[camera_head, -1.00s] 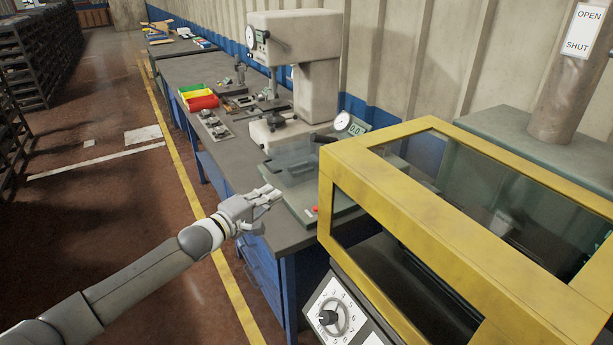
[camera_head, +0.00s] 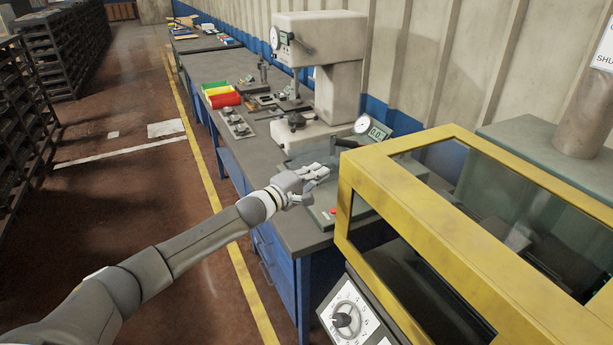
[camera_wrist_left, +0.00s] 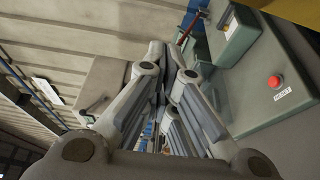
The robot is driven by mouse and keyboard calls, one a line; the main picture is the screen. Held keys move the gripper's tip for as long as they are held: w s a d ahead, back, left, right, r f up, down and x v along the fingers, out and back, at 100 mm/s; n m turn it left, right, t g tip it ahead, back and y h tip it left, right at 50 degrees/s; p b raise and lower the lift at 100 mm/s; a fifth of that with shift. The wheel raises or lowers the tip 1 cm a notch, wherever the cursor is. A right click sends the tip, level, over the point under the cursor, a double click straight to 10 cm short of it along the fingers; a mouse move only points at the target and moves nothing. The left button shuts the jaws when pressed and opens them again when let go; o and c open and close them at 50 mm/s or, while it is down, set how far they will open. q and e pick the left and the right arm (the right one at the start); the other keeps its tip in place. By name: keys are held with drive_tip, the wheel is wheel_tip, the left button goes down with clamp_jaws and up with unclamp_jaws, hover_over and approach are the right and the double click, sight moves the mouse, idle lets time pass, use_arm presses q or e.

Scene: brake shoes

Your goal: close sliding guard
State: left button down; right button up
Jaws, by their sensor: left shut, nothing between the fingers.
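The yellow-framed guard (camera_head: 400,197) with clear panels fills the right of the head view, over a machine with a white dial (camera_head: 345,318). I cannot tell how far it is slid. A short dark bar (camera_head: 346,143) shows at its far left corner. My left gripper (camera_head: 322,173) is shut and empty, over the bench just left of the yellow frame, apart from it as far as I can see. In the left wrist view its fingers (camera_wrist_left: 165,62) are together, pointing away past a green-grey unit with a red reset button (camera_wrist_left: 274,82). My right gripper is not in view.
The bench (camera_head: 262,180) carries a pale press (camera_head: 335,85), a gauge with a display (camera_head: 373,128) close beyond my gripper, and red, yellow and green bins (camera_head: 222,98). A dark rack (camera_head: 20,110) stands far left.

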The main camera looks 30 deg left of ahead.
use_arm(q)
drive_tip(key=d, duration=0.1)
drive_tip(key=s+d+p, duration=0.2)
drive_tip(key=shift+d, duration=0.25)
drive_tip(key=shift+w, duration=0.1)
